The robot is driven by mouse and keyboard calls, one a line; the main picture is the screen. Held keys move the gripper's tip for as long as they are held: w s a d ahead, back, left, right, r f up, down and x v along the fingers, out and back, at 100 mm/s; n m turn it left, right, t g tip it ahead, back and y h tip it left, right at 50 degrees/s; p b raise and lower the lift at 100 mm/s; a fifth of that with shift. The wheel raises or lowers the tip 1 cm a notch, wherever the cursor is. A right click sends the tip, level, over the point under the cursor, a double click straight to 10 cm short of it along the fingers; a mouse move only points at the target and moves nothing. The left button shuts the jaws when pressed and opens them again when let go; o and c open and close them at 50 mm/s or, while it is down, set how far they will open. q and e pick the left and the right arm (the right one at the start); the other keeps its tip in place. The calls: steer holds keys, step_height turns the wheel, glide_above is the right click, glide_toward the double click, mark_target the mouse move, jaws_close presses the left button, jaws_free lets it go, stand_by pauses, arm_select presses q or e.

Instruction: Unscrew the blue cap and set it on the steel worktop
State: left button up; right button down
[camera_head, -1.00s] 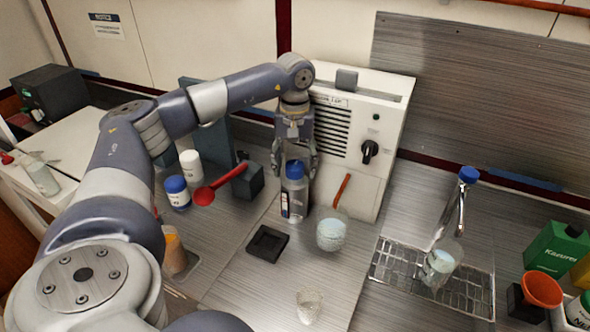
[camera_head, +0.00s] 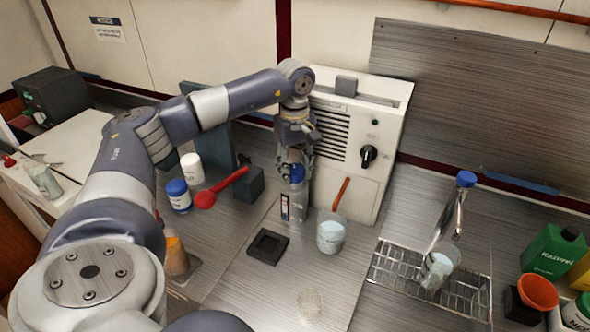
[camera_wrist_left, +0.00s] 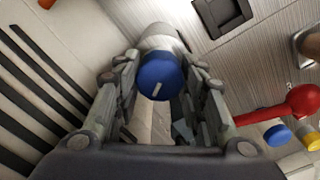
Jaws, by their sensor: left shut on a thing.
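The blue cap (camera_head: 297,173) sits on top of a clear bottle (camera_head: 293,206) with a label, upright on the steel worktop (camera_head: 232,262) in front of the white machine. My left gripper (camera_head: 295,168) points down from above and its fingers are shut on the blue cap. In the left wrist view the blue cap (camera_wrist_left: 160,75) shows between the two fingers, with a light mark on its top and the bottle behind it. Whether the cap has come loose from the bottle cannot be seen. My right gripper is not in view.
A beaker (camera_head: 331,234) with a red-brown stick stands just right of the bottle. A black square tray (camera_head: 267,246) lies in front. A red spoon (camera_head: 221,188) and a blue-lidded jar (camera_head: 178,195) are to the left. A wire rack (camera_head: 392,268) is at the right.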

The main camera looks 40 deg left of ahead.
arm_select(q)
steer(key=n+p, duration=0.1)
steer(key=n, duration=0.9)
steer(key=shift+n+p, duration=0.4)
steer(key=o, duration=0.9)
